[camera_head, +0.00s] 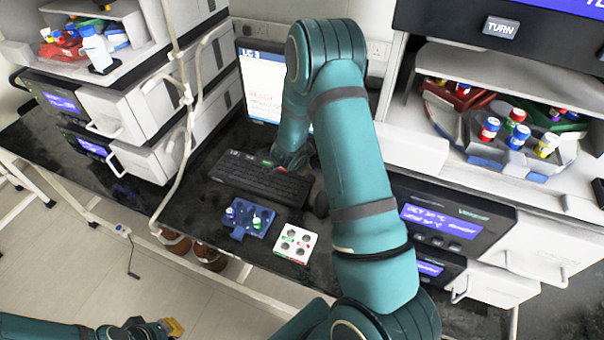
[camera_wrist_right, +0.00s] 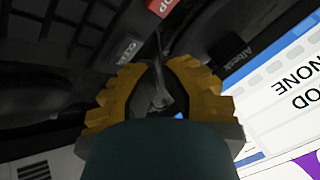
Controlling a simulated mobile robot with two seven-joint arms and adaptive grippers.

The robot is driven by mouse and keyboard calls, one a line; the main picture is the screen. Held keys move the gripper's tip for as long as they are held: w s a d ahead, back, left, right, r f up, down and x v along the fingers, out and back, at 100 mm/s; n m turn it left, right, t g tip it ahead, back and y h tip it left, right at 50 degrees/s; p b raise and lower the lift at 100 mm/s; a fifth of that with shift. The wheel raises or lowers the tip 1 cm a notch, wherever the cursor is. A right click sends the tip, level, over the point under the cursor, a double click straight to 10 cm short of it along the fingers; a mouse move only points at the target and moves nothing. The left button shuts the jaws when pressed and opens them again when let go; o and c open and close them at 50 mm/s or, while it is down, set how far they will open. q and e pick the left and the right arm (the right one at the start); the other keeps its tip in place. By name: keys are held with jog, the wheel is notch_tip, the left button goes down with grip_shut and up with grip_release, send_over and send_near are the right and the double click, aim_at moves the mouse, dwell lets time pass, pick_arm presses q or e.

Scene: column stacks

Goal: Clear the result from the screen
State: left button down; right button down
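The screen (camera_head: 262,85) stands upright at the back, partly hidden by my right arm; in the wrist view its lit face (camera_wrist_right: 285,85) shows "NONE" and other text. A black keyboard (camera_head: 255,183) lies in front of it. In the wrist view, a grey-labelled key (camera_wrist_right: 127,48), apparently marked CLEAR, lies just beyond the fingers, beside a red-labelled key (camera_wrist_right: 160,7). My right gripper (camera_wrist_right: 159,66) is over the keyboard's screen side, its yellow fingertips close together with nothing held; contact with a key cannot be told. My left gripper (camera_head: 168,327) is low at the bottom left, its opening unclear.
A blue rack (camera_head: 246,216) with tubes and a white rack (camera_head: 296,243) stand on the dark bench in front of the keyboard. Machine stacks stand left (camera_head: 125,125) and right (camera_head: 450,228). A pale cable (camera_head: 186,100) hangs at left. Brown bottles (camera_head: 210,257) are below the bench.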

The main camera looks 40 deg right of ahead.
jog(key=shift+f, duration=0.4)
jog(key=shift+f+b, duration=0.4)
jog(key=shift+b, duration=0.1)
dwell(0.4)
jog(key=shift+r, duration=0.15)
dwell(0.3)
jog(key=shift+r+p, duration=0.75)
jog(key=shift+p, duration=0.05)
notch_tip(320, 180, up, 5)
jog(key=p, duration=0.4)
jog(key=shift+p, duration=0.3)
jog(key=shift+f, duration=0.1)
dwell(0.4)
